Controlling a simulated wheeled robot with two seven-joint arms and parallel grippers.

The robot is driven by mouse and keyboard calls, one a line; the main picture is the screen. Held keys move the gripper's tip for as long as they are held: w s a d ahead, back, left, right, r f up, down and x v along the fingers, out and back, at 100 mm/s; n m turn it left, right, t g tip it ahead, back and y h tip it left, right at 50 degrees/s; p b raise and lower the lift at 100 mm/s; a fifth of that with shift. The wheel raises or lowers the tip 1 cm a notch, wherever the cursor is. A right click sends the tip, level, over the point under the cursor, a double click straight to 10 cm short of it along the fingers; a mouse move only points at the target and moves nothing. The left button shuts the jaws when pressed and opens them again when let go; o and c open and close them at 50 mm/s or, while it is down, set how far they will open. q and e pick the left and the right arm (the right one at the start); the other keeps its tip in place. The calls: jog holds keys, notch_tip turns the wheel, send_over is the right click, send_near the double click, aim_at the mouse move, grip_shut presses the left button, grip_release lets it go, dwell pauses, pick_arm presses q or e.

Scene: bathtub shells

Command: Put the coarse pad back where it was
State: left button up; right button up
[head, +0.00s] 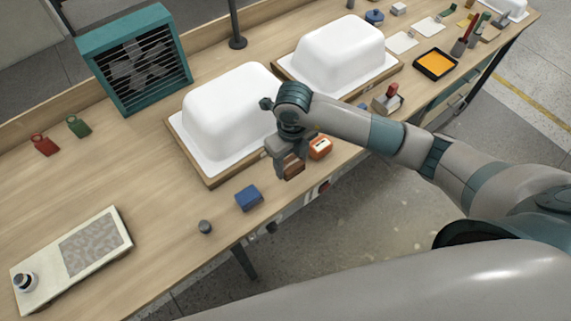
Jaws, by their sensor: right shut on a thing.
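A small brown pad (293,171), which looks like the coarse pad, is between the fingers of my right gripper (291,163). The gripper points down and is shut on it, near the front edge of the table. Whether the pad touches the table I cannot tell. An orange block (320,148) with a pale label sits just right of the gripper. A blue block (248,198) lies to the left, nearer the front edge. My left gripper is not in view.
Two white tub shells (228,105) (335,50) stand on wooden boards behind the gripper. A grey knob (205,227) is left of the blue block. A small block with a red top (389,98) is to the right.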

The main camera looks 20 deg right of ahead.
aim_at(286, 170)
jog(key=shift+w+a+f, duration=0.55)
jog(key=shift+w+f, duration=0.05)
jog(key=shift+w, duration=0.25)
jog(key=shift+f+p, duration=0.25)
jog(key=shift+p, duration=0.2)
notch_tip(286, 170, down, 3)
jog(key=shift+s+r+p, duration=0.1)
jog(key=shift+p, duration=0.65)
jog(key=shift+f, duration=0.3)
jog(key=shift+f, duration=0.25)
jog(key=o, duration=1)
